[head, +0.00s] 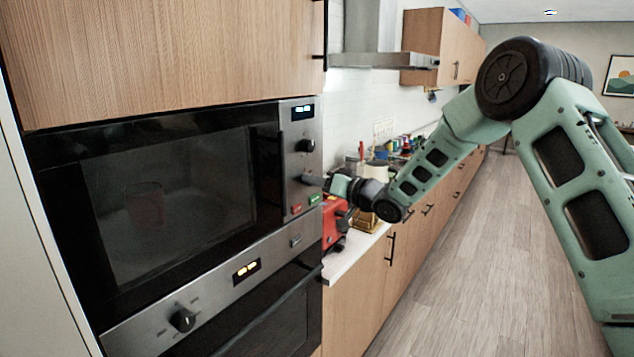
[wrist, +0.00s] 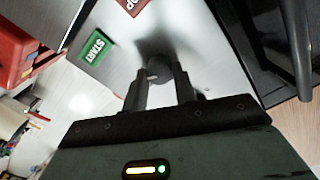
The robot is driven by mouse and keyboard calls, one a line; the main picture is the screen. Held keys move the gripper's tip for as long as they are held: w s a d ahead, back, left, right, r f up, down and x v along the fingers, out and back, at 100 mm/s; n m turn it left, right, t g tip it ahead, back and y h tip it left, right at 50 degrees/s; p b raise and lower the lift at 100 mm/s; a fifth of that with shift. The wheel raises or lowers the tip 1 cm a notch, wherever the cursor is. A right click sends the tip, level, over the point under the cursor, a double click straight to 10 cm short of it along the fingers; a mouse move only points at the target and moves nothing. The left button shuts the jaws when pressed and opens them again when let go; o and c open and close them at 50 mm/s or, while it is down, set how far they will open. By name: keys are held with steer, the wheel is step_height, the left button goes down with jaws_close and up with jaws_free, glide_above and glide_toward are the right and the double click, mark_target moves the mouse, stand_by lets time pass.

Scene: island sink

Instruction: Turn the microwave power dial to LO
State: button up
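The built-in microwave (head: 165,190) fills the left of the head view, with its door closed. Its steel control panel has a black upper dial (head: 307,146). My gripper (head: 316,181) is at the panel's lower part, below that dial. In the wrist view my gripper (wrist: 161,75) has its two fingers apart, on either side of a dark lower dial (wrist: 153,58). I cannot tell whether the fingers press on it. The dial's markings and pointer are not readable, nor can I read which dial is power.
Below the lower dial are a green START button (wrist: 96,47) and a red button (head: 296,209). The microwave's door handle (wrist: 296,45) is close beside the gripper. A red appliance (head: 334,222) stands on the counter to the right. The wooden floor (head: 450,260) is clear.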

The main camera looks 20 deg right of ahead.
steer(key=shift+f+n+b, duration=0.15)
steer(key=shift+n+b, duration=0.25)
steer(key=shift+b, duration=0.35)
steer(key=n+b, duration=1.1)
steer(key=b, duration=0.2)
steer(key=n+b, duration=1.2)
steer(key=b, duration=0.1)
steer(key=shift+s+a+b, duration=0.15)
steer(key=shift+b, duration=0.2)
steer(key=o, duration=1)
steer(key=shift+c, duration=0.2)
